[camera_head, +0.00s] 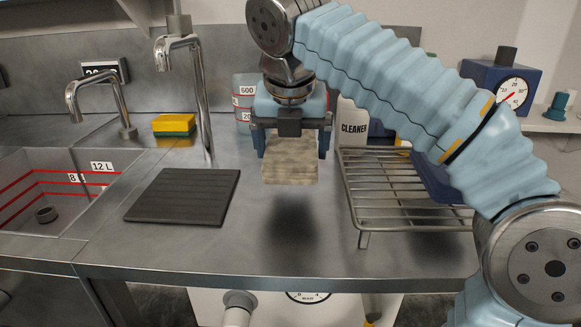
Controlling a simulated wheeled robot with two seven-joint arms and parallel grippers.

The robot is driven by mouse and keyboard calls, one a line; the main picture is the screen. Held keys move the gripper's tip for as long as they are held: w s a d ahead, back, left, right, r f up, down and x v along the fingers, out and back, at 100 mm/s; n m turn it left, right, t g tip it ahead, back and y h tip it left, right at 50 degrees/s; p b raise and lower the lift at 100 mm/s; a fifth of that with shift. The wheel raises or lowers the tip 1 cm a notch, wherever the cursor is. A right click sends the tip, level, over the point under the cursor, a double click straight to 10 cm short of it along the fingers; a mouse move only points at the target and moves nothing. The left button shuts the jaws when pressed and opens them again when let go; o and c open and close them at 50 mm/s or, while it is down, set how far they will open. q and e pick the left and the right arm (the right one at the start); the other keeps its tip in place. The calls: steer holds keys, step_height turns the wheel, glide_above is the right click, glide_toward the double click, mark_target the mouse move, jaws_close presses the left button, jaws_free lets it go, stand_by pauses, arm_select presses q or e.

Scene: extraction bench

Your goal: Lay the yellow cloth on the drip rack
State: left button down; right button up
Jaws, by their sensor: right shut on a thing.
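My right gripper (291,154) is shut on a pale, dull-yellow folded cloth (290,173). It holds the cloth above the middle of the steel bench, and a dark shadow lies on the bench below. The drip rack (358,212), a metal wire rack on short legs, stands to the right of the cloth. The cloth is apart from it, beyond its left edge. The rack's visible bars are bare near its left and front, and my right arm hides part of its right and far side. My left gripper is out of view.
A dark ribbed mat (183,196) lies left of the gripper. A yellow-green sponge (174,124), two taps and a sink (45,185) are further left. A cleaner bottle (352,122) and a measuring container (243,103) stand behind. A blue gauge box (490,85) is at back right.

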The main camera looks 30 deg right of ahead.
steer(key=shift+w+d+f, duration=0.3)
steer(key=shift+w+f, duration=0.35)
steer(key=shift+f, duration=0.25)
steer(key=b+x, duration=0.1)
steer(key=x, duration=0.2)
steer(key=shift+s+a+f, duration=0.1)
steer(key=shift+s+f, duration=0.05)
steer(key=shift+f, duration=0.45)
steer(key=shift+f+b, duration=0.1)
steer(key=shift+b, duration=0.2)
steer(key=o, duration=0.6)
steer(key=shift+c, duration=0.2)
